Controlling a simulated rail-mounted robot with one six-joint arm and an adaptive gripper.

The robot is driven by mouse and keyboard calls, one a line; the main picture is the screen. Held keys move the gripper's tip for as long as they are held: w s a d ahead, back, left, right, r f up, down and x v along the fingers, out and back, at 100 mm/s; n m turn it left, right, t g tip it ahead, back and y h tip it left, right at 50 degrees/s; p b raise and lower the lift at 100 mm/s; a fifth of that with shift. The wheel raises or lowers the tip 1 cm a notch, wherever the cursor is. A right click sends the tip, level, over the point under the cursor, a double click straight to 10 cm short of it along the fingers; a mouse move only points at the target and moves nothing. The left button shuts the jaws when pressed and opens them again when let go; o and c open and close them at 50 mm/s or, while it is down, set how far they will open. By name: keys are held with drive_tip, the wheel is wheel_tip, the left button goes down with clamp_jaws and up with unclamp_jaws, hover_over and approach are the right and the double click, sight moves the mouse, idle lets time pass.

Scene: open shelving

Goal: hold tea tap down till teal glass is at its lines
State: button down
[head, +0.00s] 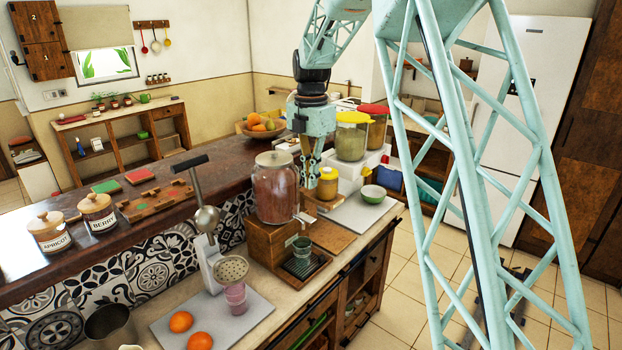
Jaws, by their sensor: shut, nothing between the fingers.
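The tea dispenser (274,195) is a lidded glass jar of reddish-brown tea on a wooden stand (262,243). Its small pale tap (304,218) sticks out at the lower right of the jar. The teal glass (302,246) stands upright below the tap on a dark drip tray (304,266). Its lines and tea level are too small to make out. My gripper (311,184) points down, shut and empty. In the picture it is just right of the jar and above the tap, apart from the tap.
A yellow-lidded jar (328,184) is close right of my gripper, with taller jars (351,137) behind. A citrus press (208,220) stands left of the dispenser, with oranges (181,321) in front.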

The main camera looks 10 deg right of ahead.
sight(310, 219)
wheel_tip(310, 219, down, 12)
drive_tip(key=shift+r, duration=0.2)
idle(0.4)
drive_tip(key=shift+a+f+b, duration=0.15)
drive_tip(key=shift+b, duration=0.15)
